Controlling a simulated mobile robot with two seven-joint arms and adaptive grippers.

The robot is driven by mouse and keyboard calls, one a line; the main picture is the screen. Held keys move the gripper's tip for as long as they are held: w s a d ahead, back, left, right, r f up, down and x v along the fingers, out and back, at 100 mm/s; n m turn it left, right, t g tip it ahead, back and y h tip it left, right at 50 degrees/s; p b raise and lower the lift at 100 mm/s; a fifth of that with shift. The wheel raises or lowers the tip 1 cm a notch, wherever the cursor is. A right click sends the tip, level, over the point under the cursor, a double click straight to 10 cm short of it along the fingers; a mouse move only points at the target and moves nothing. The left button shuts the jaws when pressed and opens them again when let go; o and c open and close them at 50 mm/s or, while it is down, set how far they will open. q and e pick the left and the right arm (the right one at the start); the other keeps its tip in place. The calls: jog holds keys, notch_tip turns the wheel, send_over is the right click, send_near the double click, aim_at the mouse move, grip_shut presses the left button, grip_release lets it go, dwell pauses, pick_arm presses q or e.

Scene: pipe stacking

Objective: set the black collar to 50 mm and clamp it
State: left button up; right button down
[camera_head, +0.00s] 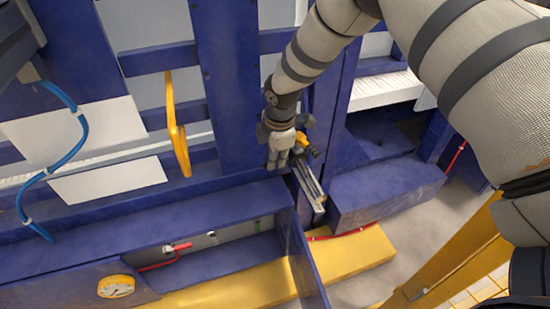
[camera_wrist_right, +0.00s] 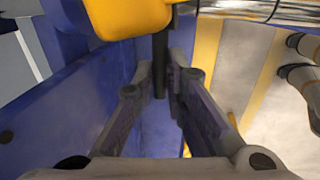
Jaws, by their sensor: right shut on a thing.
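My right gripper (camera_head: 278,158) reaches down in front of a blue post in the head view. In the right wrist view its two fingers (camera_wrist_right: 160,78) close about a thin dark rod (camera_wrist_right: 160,62), partly hidden by them. A yellow block (camera_wrist_right: 125,15) sits above the rod there. In the head view a small yellow part (camera_head: 302,140) with black pieces lies just right of the gripper, at the top of a slanted metal rail (camera_head: 310,187). I cannot tell which black piece is the collar, nor read a scale. My left gripper is out of view.
A blue box (camera_head: 385,193) stands close right of the rail. A yellow handle (camera_head: 177,125) and a blue hose (camera_head: 80,115) are further left.

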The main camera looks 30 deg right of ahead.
jog(key=c, duration=1.6)
grip_release()
jog(key=shift+c, duration=0.2)
notch_tip(320, 180, up, 12)
jog(key=s, duration=0.2)
jog(key=shift+s+a+f, duration=0.15)
jog(key=shift+s+a, duration=0.05)
jog(key=shift+a, duration=0.1)
